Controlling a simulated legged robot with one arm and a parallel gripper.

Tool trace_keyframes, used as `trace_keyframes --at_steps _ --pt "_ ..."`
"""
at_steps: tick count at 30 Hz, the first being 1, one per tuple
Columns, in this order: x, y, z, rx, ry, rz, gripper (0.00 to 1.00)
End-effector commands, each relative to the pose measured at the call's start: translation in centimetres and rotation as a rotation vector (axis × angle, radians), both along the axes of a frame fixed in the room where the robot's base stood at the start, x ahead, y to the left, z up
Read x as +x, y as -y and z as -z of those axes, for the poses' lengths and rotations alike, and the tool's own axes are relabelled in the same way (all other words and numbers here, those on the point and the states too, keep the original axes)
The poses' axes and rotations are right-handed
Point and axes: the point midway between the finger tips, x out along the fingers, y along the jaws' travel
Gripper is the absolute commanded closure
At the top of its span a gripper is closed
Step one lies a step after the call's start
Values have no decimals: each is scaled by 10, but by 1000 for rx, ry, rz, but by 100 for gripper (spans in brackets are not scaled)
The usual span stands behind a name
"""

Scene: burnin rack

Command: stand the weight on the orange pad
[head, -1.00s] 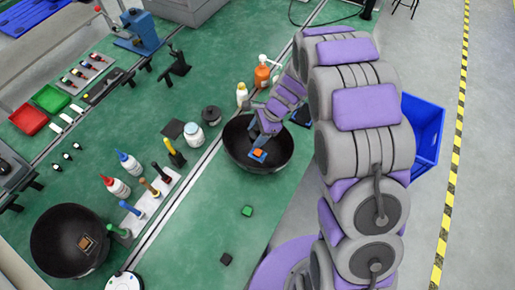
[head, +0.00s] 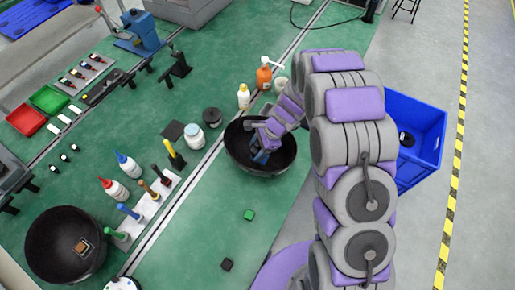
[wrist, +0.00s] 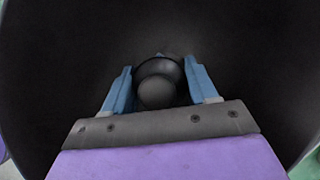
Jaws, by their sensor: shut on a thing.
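My gripper (head: 262,156) reaches down into the middle black bowl (head: 236,158). In the wrist view its two blue fingers (wrist: 160,92) are shut on a dark round weight (wrist: 158,88), with the dark bowl interior (wrist: 240,60) all around. In the head view the weight is hidden by the gripper. I cannot tell whether the weight touches the bowl's bottom. The orange pad does not show now in either view; the gripper covers the bowl's middle.
A second black bowl (head: 45,235) with a small brown square (head: 82,246) stands at the lower left. Bottles, including an orange pump bottle (head: 264,76), stand behind the middle bowl. A blue crate (head: 425,120) is at right.

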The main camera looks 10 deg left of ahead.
Motion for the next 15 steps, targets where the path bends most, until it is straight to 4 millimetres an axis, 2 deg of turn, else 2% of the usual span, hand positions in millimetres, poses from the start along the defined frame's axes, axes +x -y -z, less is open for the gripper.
trace_keyframes --at_steps 1,8,15 --pt "1 1 0 1 0 1 40" --pt "1 2 0 2 0 1 18" --pt "1 0 0 0 0 1 17"
